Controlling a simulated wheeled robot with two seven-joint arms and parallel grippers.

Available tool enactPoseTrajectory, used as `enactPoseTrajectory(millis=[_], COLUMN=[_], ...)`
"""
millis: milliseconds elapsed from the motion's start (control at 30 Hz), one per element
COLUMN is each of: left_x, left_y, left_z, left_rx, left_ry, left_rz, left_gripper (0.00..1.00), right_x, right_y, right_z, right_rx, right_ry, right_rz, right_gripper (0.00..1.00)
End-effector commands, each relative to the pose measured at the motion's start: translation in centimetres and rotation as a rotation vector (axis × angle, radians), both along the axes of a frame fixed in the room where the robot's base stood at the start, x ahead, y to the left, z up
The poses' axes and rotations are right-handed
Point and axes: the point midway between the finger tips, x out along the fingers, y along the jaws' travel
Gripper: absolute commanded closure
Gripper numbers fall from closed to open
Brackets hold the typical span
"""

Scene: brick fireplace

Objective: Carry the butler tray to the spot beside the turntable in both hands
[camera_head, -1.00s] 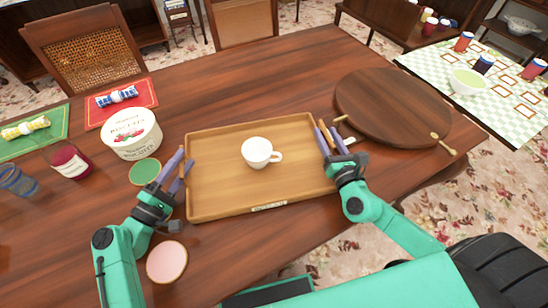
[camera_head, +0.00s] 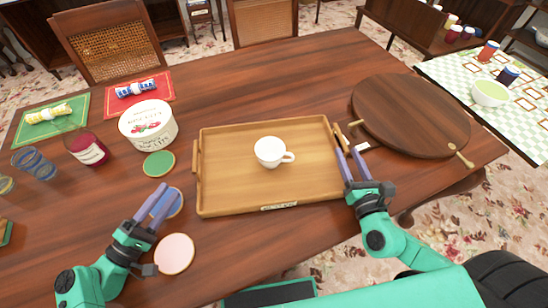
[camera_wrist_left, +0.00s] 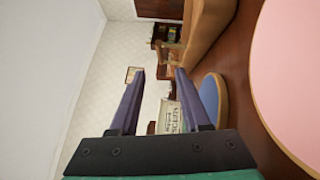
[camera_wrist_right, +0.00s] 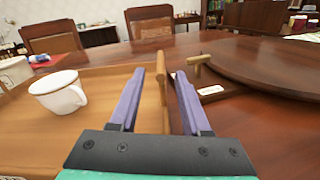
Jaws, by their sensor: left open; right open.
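The butler tray (camera_head: 225,190) is a light wood rectangle with raised handles, flat on the dining table, and it carries a white cup (camera_head: 269,152). The turntable (camera_head: 410,112) is a dark round board with pale handles, just right of the tray. My left gripper (camera_head: 163,196) is open and empty, front-left of the tray and apart from it, above a blue coaster (camera_wrist_left: 211,96). My right gripper (camera_head: 347,153) is open at the tray's right end. In the right wrist view, the tray's right handle (camera_wrist_right: 162,86) shows between its fingers.
A biscuit tub (camera_head: 148,125), green coaster (camera_head: 159,163) and pink coaster (camera_head: 174,253) lie left of the tray. A small card (camera_wrist_right: 211,91) lies between tray and turntable. Chairs stand behind the table. The table behind the tray is clear.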

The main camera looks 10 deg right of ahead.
Motion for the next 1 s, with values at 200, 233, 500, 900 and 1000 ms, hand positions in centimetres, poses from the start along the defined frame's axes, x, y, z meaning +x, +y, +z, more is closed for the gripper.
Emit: enactPoseTrajectory(millis=[200,233,500,900,1000], left_x=[0.0,0.0,0.0,0.0,0.0], left_y=[0.0,0.0,0.0,0.0,0.0], left_z=[0.0,0.0,0.0,0.0,0.0], left_rx=[0.0,0.0,0.0,0.0,0.0], left_ry=[0.0,0.0,0.0,0.0,0.0], left_rz=[0.0,0.0,0.0,0.0,0.0], left_gripper=[0.53,0.53,0.53,0.53,0.53], right_x=[-4.9,-5.3,-6.2,-6.2,-6.2], right_y=[0.0,0.0,0.0,0.0,0.0], right_z=[-0.1,-0.1,0.1,0.1,0.0], right_rx=[0.0,-0.001,0.001,0.001,0.001], right_ry=[0.004,0.003,-0.003,-0.002,-0.001], right_rz=[0.001,0.002,-0.001,0.0,0.0], right_gripper=[0.53,0.53,0.53,0.53,0.53])
